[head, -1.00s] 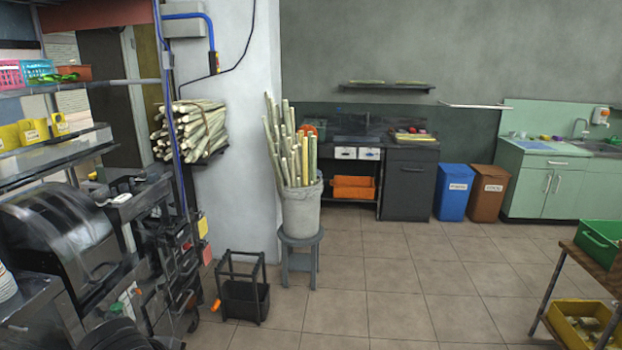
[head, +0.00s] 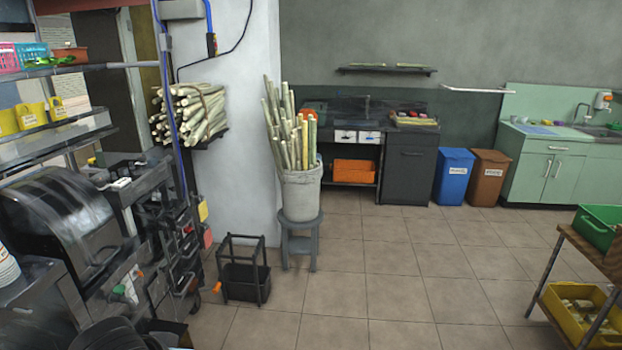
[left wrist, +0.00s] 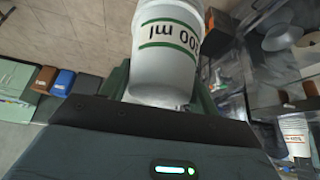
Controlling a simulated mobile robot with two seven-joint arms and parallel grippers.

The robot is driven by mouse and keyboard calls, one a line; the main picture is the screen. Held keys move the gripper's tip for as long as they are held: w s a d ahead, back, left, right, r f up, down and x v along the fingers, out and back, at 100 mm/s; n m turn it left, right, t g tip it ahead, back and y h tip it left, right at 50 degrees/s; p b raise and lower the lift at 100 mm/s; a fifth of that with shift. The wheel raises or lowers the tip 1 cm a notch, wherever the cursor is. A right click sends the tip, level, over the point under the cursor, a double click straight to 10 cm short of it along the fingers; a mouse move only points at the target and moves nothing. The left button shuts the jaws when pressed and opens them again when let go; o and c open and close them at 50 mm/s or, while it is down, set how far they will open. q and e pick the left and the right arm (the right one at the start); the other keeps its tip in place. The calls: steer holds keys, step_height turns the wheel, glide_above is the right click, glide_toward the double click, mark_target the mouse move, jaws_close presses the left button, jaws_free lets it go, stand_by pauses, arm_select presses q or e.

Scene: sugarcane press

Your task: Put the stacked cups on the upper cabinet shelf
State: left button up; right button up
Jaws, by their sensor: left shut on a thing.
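In the left wrist view a white cup or cup stack (left wrist: 168,50) with green bands and upside-down "ml" lettering sits between the dark fingers of my left gripper (left wrist: 160,85). The gripper is shut on it. How many cups are nested cannot be told. My left gripper does not show in the head view, and my right gripper is in neither view. White stacked cups (head: 6,268) show at the left edge of the head view, partly cut off. A dark wall shelf (head: 386,70) hangs at the back; I cannot tell which shelf is the cabinet's.
A metal rack (head: 55,142) with yellow containers and a dark machine (head: 60,225) crowd the left. A cane bucket (head: 301,195) on a stool and a black frame (head: 243,270) stand mid-left. A green cabinet (head: 545,175) stands back right. A trolley (head: 570,240) is at right. The middle floor is clear.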

arm_select(q)
steer(key=s+f, duration=0.3)
steer(key=f, duration=1)
steer(key=shift+s, duration=0.25)
steer(key=shift+a, duration=0.1)
